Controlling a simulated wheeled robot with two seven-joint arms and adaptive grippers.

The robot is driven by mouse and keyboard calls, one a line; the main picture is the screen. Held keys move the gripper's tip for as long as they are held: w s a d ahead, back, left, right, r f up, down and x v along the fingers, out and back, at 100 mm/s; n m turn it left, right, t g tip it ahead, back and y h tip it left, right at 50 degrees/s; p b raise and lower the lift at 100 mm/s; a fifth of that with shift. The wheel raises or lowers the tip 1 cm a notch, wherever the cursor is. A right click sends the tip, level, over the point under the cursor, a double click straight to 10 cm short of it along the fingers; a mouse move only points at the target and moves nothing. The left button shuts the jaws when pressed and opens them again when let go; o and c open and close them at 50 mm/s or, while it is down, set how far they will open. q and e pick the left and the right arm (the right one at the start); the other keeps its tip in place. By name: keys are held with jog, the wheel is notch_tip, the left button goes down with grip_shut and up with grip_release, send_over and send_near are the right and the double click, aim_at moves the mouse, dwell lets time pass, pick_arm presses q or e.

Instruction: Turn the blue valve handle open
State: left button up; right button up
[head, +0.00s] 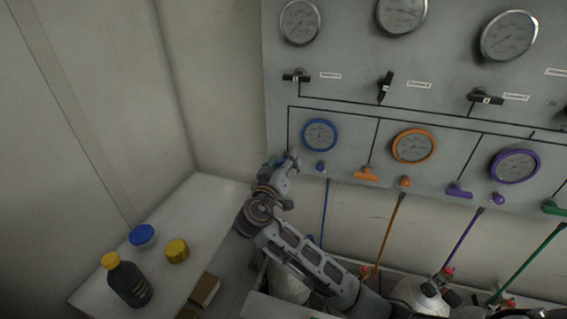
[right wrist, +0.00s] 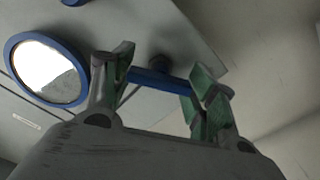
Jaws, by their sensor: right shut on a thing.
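The blue valve handle (right wrist: 162,82) is a flat blue bar on a dark stem against the grey panel. In the head view it is mostly hidden behind my right gripper (head: 284,164), below and left of the blue-rimmed gauge (head: 320,135). In the right wrist view, the green-padded fingers of my right gripper (right wrist: 162,75) are on either side of the bar, shut on it along its length. The bar's far end shows past the right finger. The exact contact at the pads is hard to see. My left gripper is not in view.
Orange (head: 367,174) and purple (head: 459,190) handles sit to the right on the panel (head: 345,95), with hoses below. A blue knob (head: 320,167) is close to my gripper. A white side table (head: 205,205) at left holds a dark bottle (head: 130,284) and two small containers.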

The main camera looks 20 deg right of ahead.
jog(key=n+p, duration=0.2)
jog(key=n, duration=0.1)
jog(key=shift+n, duration=0.4)
jog(key=shift+n+p, duration=1)
jog(key=shift+n, duration=0.2)
jog(key=shift+n+p, duration=0.6)
jog(key=shift+n, duration=0.1)
jog(key=shift+n+p, duration=0.7)
jog(key=shift+n, duration=0.2)
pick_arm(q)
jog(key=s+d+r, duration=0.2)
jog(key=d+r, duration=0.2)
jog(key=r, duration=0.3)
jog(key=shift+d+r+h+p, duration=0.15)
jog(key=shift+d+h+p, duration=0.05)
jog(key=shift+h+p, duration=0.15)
pick_arm(e)
jog(key=shift+n, duration=0.5)
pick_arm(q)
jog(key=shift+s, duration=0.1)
pick_arm(e)
jog(key=o, duration=1)
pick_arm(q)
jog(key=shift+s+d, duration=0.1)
pick_arm(e)
jog(key=shift+o, duration=0.3)
